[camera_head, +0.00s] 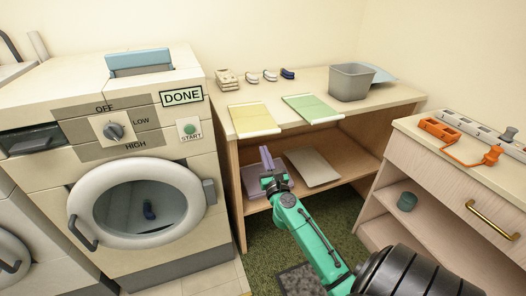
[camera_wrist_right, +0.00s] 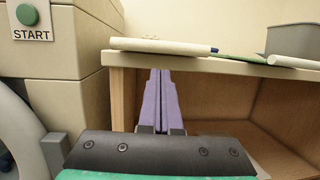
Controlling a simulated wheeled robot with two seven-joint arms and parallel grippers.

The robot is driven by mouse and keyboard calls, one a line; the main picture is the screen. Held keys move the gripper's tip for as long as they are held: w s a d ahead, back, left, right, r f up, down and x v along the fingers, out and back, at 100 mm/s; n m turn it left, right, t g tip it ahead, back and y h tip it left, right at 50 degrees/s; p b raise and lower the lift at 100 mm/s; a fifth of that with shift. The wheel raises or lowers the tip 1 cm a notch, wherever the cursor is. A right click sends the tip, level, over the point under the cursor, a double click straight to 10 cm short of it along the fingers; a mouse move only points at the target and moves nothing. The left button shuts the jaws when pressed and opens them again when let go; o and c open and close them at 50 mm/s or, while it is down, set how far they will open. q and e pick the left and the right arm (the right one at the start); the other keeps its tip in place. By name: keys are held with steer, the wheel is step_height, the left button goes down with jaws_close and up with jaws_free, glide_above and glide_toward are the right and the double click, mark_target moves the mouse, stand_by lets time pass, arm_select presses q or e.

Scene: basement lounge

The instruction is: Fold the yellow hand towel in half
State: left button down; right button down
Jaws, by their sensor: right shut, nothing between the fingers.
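The yellow hand towel (camera_head: 254,119) lies flat on the wooden tabletop (camera_head: 300,83), near its front edge, with a pale band along its front side. In the right wrist view, a pale rounded edge (camera_wrist_right: 165,46), apparently the towel's front end, sticks out over the table edge. My right gripper (camera_head: 266,158) is in front of the table and lower than the towel, apart from it. Its purple fingers (camera_wrist_right: 160,78) are shut together with nothing between them. My left gripper is not in view.
A green towel (camera_head: 312,108) lies right of the yellow one. A grey bin (camera_head: 351,82) and small items (camera_head: 251,77) stand behind. A beige folded piece (camera_head: 312,167) lies on the lower shelf. A washing machine (camera_head: 144,206) stands left, a drawer cabinet (camera_head: 455,180) right.

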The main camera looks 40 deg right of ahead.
mark_target(260, 132)
steer(key=w+r+p, duration=0.1)
steer(key=r, duration=0.1)
steer(key=w+d+r+p, duration=0.1)
steer(key=w+r+p, duration=0.1)
steer(key=w+d+r+p, duration=0.1)
steer(key=r+p, duration=0.1)
steer(key=shift+w+r, duration=0.1)
steer(key=shift+w, duration=0.3)
steer(key=shift+d, duration=0.1)
steer(key=shift+w+d+r+p, duration=0.15)
steer(key=shift+w+r+p, duration=0.2)
steer(key=shift+r+p, duration=0.15)
steer(key=shift+w+d+r+p, duration=0.15)
steer(key=shift+w+r+p, duration=0.15)
steer(key=shift+r+p, duration=0.2)
steer(key=shift+w+d+r+p, duration=0.35)
steer(key=shift+w+r+p, duration=0.3)
steer(key=shift+r, duration=0.25)
steer(key=shift+w+d+r+p, duration=0.3)
steer(key=shift+w+r+p, duration=0.25)
steer(key=shift+w+r, duration=0.25)
